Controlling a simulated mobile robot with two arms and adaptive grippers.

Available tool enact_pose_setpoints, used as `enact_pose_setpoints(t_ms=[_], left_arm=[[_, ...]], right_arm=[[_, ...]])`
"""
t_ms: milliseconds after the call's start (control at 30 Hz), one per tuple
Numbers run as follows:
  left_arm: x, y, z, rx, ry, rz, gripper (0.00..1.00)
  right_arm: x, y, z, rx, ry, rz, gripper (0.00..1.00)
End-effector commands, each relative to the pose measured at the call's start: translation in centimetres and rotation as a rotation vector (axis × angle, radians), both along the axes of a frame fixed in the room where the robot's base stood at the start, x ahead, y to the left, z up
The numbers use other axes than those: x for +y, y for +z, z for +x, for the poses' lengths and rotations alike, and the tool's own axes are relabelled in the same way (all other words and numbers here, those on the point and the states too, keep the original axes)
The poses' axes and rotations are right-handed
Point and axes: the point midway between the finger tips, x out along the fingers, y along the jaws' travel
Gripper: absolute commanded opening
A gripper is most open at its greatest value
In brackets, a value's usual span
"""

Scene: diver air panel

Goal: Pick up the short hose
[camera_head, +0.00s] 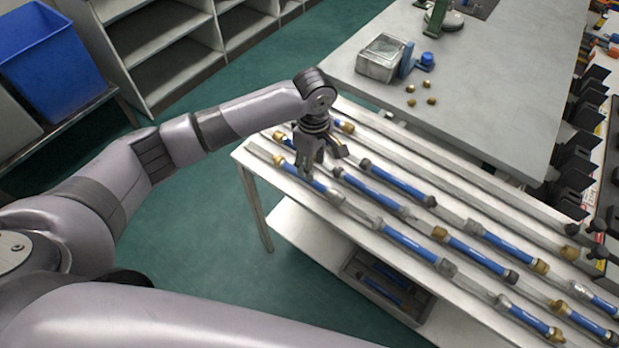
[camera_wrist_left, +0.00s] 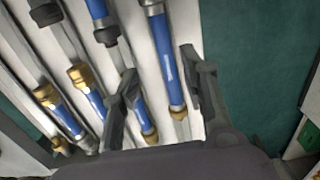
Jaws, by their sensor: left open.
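Several blue hoses with brass and dark end fittings lie in rows on the light slotted bench. My left gripper (camera_head: 322,166) is open, pointing down over the bench's far left end. A blue hose (camera_head: 310,181) lies just under it, nearest the front edge. In the left wrist view a blue hose (camera_wrist_left: 167,58) with a brass end runs between the spread fingers (camera_wrist_left: 160,92), and nothing is gripped. Another blue hose (camera_wrist_left: 144,118) shows partly behind the left finger. I cannot tell which hose is the short one. My right gripper is not in view.
A lower shelf (camera_head: 330,238) under the bench carries a bin with more blue hoses. Dark holders (camera_head: 575,140) stand at the right. Green floor (camera_head: 200,260) is open at the left.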

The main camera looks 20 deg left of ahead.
Motion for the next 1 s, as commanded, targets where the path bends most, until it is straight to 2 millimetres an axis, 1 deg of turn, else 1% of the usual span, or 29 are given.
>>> enact_pose_setpoints(t_ms=[167, 300, 433, 533, 733, 1000], left_arm=[[0.3, -1.2, -0.2, 0.002, 0.0, 0.002, 0.4], [0.8, -3.2, -0.7, 0.002, -0.001, 0.003, 0.4], [0.7, -4.9, -0.6, 0.001, -0.002, 0.001, 0.4], [0.7, -5.5, -0.6, 0.0, -0.002, 0.001, 0.4], [0.7, -5.5, -0.6, -0.001, -0.002, 0.001, 0.4], [0.7, -5.5, -0.6, -0.001, -0.002, 0.001, 0.22]], right_arm=[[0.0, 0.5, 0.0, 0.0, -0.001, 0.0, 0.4], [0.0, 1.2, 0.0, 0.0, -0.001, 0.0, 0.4], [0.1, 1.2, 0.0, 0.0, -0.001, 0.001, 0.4], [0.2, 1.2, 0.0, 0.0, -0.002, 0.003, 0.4], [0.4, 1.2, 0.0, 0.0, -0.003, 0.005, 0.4], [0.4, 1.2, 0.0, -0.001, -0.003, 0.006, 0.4]])
